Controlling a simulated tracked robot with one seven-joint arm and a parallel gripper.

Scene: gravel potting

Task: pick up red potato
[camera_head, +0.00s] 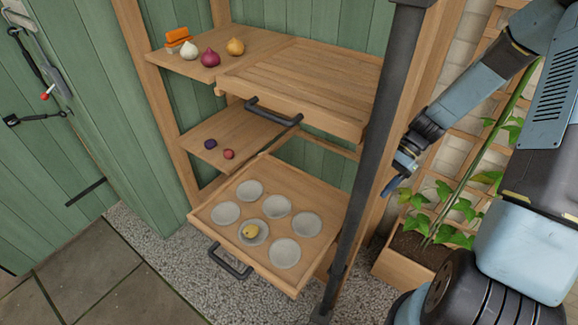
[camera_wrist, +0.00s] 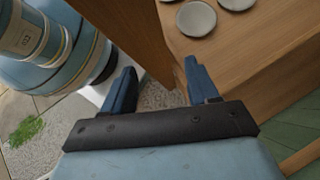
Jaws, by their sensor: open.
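A small red potato (camera_head: 229,154) lies on the middle wooden shelf (camera_head: 240,130), near its front edge. A dark purple potato (camera_head: 210,144) lies just behind and left of it. My gripper (camera_head: 393,180) is right of the cabinet's dark post, apart from the potatoes. In the wrist view my gripper (camera_wrist: 160,88) is open, with nothing between its two blue fingers. The red potato does not show in the wrist view.
The pulled-out lower drawer (camera_head: 205,208) has several round grey recesses; a yellow potato (camera_head: 250,231) lies in one. Onions (camera_head: 210,58) stand on the top shelf. A dark post (camera_head: 375,130) and a planter (camera_head: 400,262) stand near my arm.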

